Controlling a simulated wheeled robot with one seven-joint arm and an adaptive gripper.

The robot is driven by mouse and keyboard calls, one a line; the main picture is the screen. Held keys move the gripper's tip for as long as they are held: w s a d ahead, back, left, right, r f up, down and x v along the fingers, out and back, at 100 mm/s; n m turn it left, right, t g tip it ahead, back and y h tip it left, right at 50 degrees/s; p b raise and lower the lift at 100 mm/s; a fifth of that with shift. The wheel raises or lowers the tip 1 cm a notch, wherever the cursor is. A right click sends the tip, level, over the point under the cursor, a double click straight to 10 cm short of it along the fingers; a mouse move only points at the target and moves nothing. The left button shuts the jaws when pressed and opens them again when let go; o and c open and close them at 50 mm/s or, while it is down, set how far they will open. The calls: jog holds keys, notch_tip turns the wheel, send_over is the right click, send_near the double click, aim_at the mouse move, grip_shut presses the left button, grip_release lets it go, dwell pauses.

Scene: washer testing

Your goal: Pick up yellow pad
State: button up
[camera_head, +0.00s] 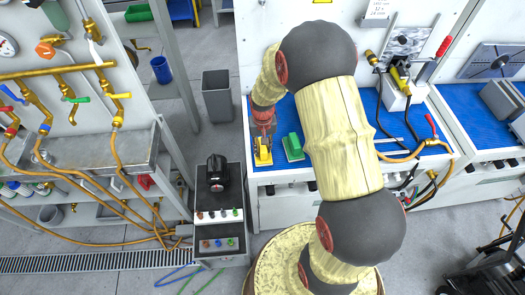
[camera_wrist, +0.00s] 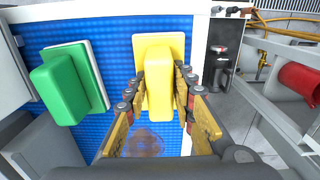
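In the wrist view my gripper (camera_wrist: 160,88) is open, with one finger on each side of the raised block. Narrow gaps seem to show beside the block; contact at the fingertips is hard to tell.
A green pad (camera_wrist: 68,83) of similar form lies left of the yellow one, and right of it in the head view (camera_head: 292,147). A grey box with fittings (camera_wrist: 222,55) stands close on the right in the wrist view. The blue surface's front edge is near.

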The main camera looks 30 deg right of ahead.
grip_shut()
jog(key=shift+r, duration=0.1)
jog(key=shift+r, duration=0.45)
notch_tip(320, 180, up, 2)
jog(key=shift+w+r+p, duration=0.1)
jog(key=shift+r+p, duration=0.05)
jog(key=shift+p, duration=0.2)
jog(key=s+a+r+p, duration=0.1)
jog(key=a+r, duration=0.8)
jog(key=a, duration=0.5)
jog(key=shift+s+r+p, duration=0.3)
jog(key=shift+s+r, duration=0.05)
jog(key=shift+s, duration=0.05)
